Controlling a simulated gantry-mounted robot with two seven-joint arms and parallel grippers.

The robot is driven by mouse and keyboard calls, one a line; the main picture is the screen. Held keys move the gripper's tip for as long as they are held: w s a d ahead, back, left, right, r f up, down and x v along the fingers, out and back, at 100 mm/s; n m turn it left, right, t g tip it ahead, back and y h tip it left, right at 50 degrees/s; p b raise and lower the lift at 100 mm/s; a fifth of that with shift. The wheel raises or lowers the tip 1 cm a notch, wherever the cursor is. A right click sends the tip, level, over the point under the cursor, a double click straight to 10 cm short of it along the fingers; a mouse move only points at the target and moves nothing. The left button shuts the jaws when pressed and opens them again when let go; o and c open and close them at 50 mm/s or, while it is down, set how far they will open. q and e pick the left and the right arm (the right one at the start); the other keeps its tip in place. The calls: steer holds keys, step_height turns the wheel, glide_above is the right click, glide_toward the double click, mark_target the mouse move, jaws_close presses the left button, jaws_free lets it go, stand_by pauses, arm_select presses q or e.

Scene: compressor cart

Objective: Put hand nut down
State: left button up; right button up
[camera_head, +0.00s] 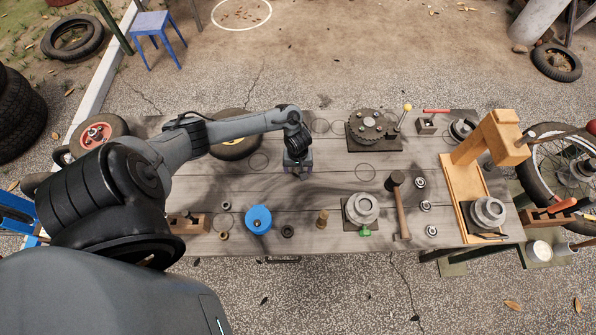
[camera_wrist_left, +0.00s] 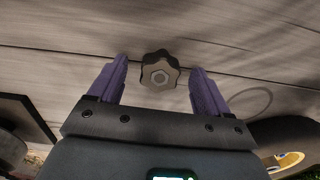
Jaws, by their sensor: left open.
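The hand nut (camera_wrist_left: 159,70), a dark lobed knob with a pale hexagonal centre, shows in the left wrist view against the grey wooden tabletop. It sits between the tips of my left gripper's purple fingers, with a visible gap on each side. In the head view my left gripper (camera_head: 298,168) points down over the middle of the workbench (camera_head: 320,185). There the nut is mostly hidden by the gripper. My left gripper is open. I cannot tell whether the nut rests fully on the wood. My right gripper is not in view.
A blue round part (camera_head: 258,219), a grey flanged part (camera_head: 361,208) and a hammer (camera_head: 400,205) lie along the near side. A dark plate with a disc (camera_head: 370,128) stands behind, and a wooden stand (camera_head: 480,160) at right. Bare planks surround the gripper.

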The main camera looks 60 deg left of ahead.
arm_select(q)
steer(key=c, duration=1.2)
steer(key=shift+r, duration=0.1)
